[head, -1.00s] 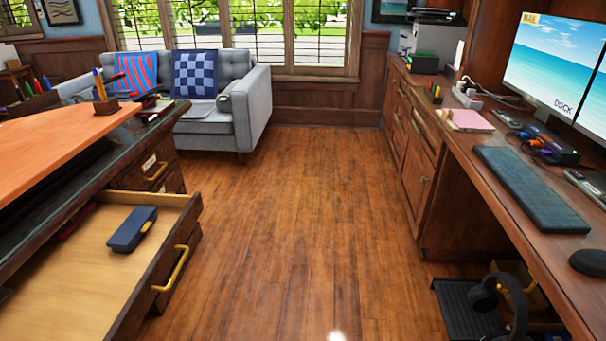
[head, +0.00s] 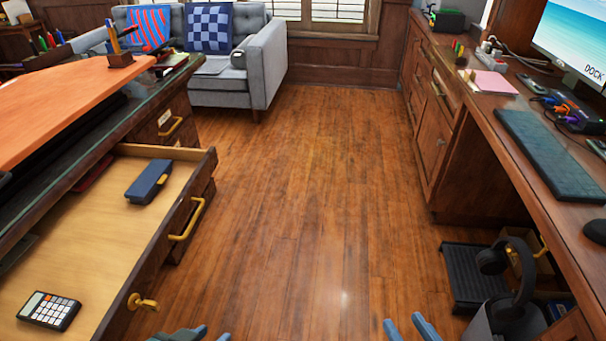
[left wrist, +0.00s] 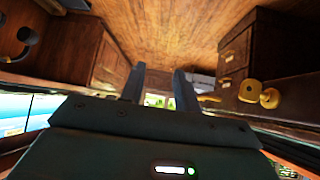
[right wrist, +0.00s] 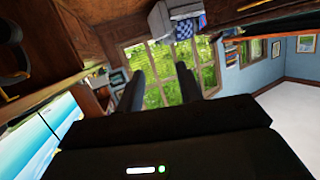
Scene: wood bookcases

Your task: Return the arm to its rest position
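My left gripper (head: 208,333) shows at the bottom edge of the head view, to the right of the open drawer's front. Its two fingers stand apart with nothing between them, as the left wrist view (left wrist: 158,84) also shows. My right gripper (head: 406,328) is at the bottom edge, right of centre, over the floor. Its fingers are apart and empty, also in the right wrist view (right wrist: 166,80). Both grippers are clear of the furniture in the head view. Most of both arms is out of the head view.
An open drawer (head: 85,225) on the left holds a blue case (head: 149,181) and a calculator (head: 48,310). The wooden floor (head: 310,200) between is clear; a grey sofa (head: 262,60) stands behind.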

